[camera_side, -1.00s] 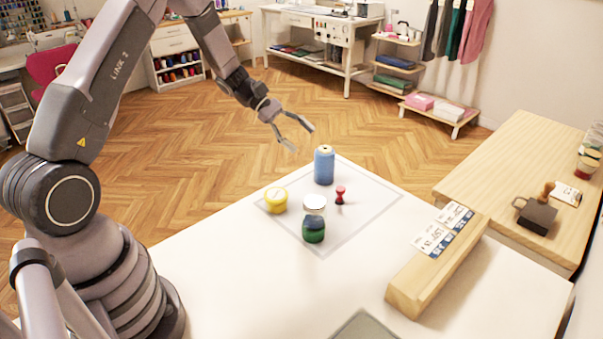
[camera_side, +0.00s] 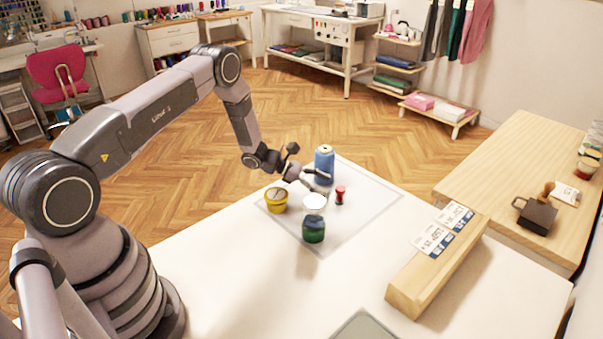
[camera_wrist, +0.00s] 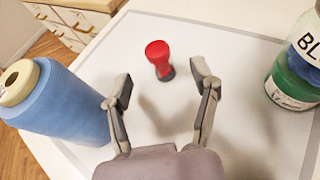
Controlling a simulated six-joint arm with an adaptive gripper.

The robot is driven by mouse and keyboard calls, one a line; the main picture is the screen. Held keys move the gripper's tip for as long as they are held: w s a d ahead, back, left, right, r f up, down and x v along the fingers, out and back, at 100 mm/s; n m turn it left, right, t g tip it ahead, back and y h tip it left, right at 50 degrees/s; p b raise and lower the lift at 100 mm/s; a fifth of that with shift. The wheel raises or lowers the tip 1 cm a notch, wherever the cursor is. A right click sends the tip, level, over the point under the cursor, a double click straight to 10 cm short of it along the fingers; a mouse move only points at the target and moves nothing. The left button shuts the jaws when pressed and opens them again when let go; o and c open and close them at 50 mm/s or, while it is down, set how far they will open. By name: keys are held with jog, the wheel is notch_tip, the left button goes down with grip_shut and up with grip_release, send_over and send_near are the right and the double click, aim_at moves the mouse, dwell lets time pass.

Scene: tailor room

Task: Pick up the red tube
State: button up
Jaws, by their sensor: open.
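The red tube (camera_side: 340,195) is a small red piece with a flared top and a dark foot. It stands upright on the outlined mat (camera_side: 370,211) on the white table. In the wrist view the red tube (camera_wrist: 158,58) is ahead of my gripper (camera_wrist: 163,95), roughly centred between the fingertips and a little beyond them. My gripper (camera_side: 322,181) is open with nothing between its fingers.
A blue thread spool (camera_side: 324,165) stands close behind my gripper. A wooden block with cards (camera_side: 438,266) lies to the right.

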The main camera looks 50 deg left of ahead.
aim_at(341, 188)
jog(key=x, duration=0.5)
jog(key=shift+w+r, duration=0.1)
jog(key=shift+w, duration=0.1)
grip_shut()
